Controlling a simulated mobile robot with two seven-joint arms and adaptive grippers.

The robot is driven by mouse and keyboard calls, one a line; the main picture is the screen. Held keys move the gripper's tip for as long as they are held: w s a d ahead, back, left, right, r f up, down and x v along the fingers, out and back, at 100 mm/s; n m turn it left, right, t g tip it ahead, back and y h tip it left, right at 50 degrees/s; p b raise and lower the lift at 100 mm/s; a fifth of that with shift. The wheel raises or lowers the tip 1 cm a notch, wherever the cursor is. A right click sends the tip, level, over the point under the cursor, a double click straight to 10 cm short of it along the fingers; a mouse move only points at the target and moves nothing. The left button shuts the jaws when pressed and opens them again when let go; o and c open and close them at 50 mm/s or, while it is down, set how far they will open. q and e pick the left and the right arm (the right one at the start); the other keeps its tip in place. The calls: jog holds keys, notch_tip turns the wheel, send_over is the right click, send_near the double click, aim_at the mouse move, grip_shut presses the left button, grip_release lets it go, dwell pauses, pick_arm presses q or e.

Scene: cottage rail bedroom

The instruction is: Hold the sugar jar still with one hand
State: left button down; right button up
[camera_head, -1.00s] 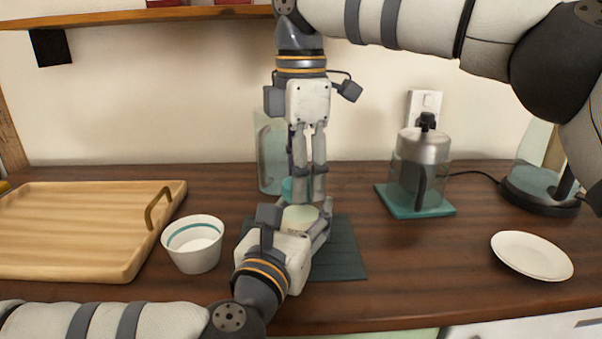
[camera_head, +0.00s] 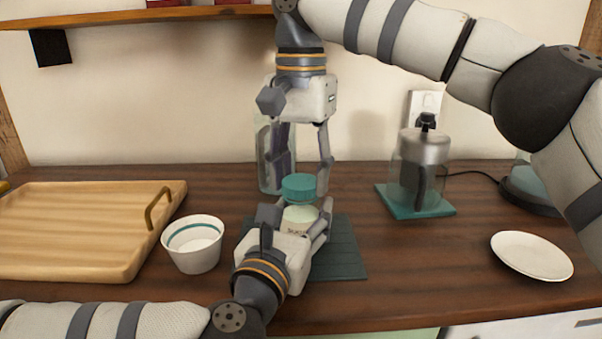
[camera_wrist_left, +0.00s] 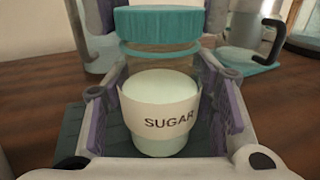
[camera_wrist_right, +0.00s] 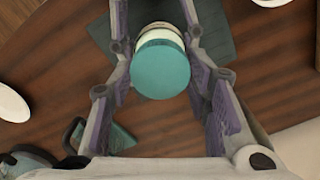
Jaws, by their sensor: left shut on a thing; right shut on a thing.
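The sugar jar (camera_head: 299,214) is clear glass with pale contents and a teal lid (camera_head: 299,186). It stands upright on a dark mat (camera_head: 347,262). Its SUGAR label (camera_wrist_left: 168,121) faces the left wrist camera. My left gripper (camera_head: 312,226) is shut around the jar's body from the front, fingers on either side. My right gripper (camera_head: 304,178) points down from above, with its fingers on either side of the lid. The lid sits on top of the jar and also shows from above in the right wrist view (camera_wrist_right: 161,68).
A white cup (camera_head: 194,250) and wooden tray (camera_head: 80,225) stand left. A clear glass vessel (camera_head: 264,160) is behind the jar. A French press (camera_head: 421,165) on a teal pad and a white plate (camera_head: 531,255) are right. Bare counter lies between mat and plate.

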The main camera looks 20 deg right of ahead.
aim_at(301, 181)
pick_arm(q)
jog(key=shift+f, duration=0.1)
pick_arm(e)
jog(key=n, duration=0.5)
jog(key=shift+n, duration=0.4)
jog(key=shift+r, duration=1.1)
jog(key=shift+r, duration=2)
pick_arm(q)
jog(key=c, duration=0.6)
grip_release()
